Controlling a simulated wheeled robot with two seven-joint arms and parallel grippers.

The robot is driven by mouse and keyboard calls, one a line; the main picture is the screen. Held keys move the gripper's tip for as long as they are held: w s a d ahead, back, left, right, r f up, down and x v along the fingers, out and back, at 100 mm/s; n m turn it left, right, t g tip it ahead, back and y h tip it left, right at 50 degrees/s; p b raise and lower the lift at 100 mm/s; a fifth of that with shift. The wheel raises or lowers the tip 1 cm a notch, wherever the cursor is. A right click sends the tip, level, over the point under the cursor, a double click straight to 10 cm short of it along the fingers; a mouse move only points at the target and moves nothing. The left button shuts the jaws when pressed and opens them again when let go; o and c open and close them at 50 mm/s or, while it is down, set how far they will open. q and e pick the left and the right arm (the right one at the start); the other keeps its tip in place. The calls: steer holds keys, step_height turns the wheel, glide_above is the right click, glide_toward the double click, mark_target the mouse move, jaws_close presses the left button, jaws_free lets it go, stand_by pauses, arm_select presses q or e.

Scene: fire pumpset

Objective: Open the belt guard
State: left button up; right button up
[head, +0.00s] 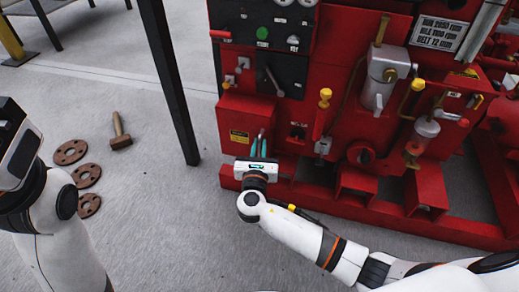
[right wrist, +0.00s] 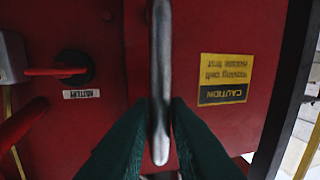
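The belt guard (head: 240,117) is a red box low on the left of the pumpset, with a yellow caution label. In the right wrist view its red face (right wrist: 225,135) fills the right side, the caution label (right wrist: 223,79) upside down, and it looks closed. A grey bar handle (right wrist: 161,60) stands out in front of it. My right gripper (head: 258,144) is at the guard's front; its green fingers (right wrist: 160,105) lie close on both sides of the handle and look shut on it. My left gripper's body (head: 14,145) is at the left edge; its fingers are hidden.
A black post (head: 170,75) stands just left of the guard. A red base rail (head: 340,206) runs along the pumpset's foot. A battery switch (right wrist: 72,68) is beside the guard. Floor between is clear.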

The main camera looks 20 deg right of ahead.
steer(key=shift+w+d, duration=0.1)
steer(key=shift+w, duration=0.15)
jaws_close()
